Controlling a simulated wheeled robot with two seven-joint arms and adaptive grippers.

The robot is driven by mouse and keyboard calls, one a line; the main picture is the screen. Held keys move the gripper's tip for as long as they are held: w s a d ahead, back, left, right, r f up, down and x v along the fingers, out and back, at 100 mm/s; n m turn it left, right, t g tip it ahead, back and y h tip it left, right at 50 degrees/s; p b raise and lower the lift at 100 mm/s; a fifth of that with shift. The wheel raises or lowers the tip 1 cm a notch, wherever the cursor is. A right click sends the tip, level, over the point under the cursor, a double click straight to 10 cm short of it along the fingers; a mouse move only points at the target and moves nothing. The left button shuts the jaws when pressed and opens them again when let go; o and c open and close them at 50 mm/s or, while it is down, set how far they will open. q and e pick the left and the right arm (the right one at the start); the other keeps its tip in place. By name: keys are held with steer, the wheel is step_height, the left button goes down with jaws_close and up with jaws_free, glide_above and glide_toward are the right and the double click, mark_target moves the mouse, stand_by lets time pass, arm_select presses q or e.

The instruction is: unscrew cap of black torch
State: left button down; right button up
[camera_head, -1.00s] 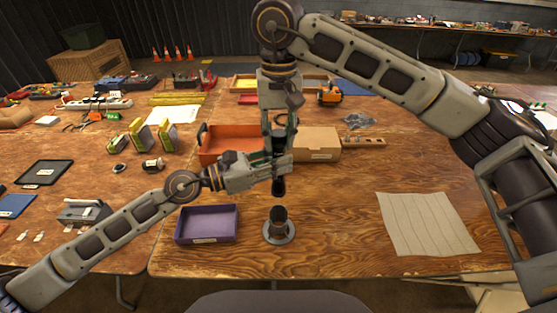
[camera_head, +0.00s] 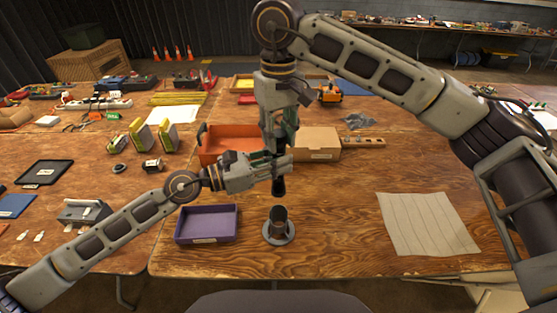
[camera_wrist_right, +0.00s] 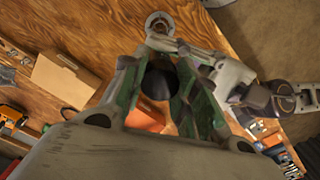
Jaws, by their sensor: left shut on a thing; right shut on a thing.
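The black torch (camera_head: 279,187) hangs upright in the air above the table, its lower end showing beneath my left gripper. My left gripper (camera_head: 281,167) comes in from the left and is shut around the torch's body. My right gripper (camera_head: 280,144) points straight down just above it, shut on the torch's upper end. In the right wrist view the dark round end of the torch (camera_wrist_right: 158,84) sits between the green-padded fingers. The fingers hide most of the upper end, so I cannot tell the cap from the body.
A dark cup-shaped holder on a round base (camera_head: 279,225) stands below the torch. A purple tray (camera_head: 207,224) is left of it, with an orange bin (camera_head: 226,143) and a cardboard box (camera_head: 317,143) behind. A pale sheet (camera_head: 428,223) lies right; the wood between is clear.

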steer(key=shift+f, duration=0.1)
steer(key=shift+n, duration=2.9)
steer(key=o, duration=1)
steer(key=shift+m, duration=0.3)
steer(key=shift+m, duration=2.6)
steer(key=shift+m, duration=0.3)
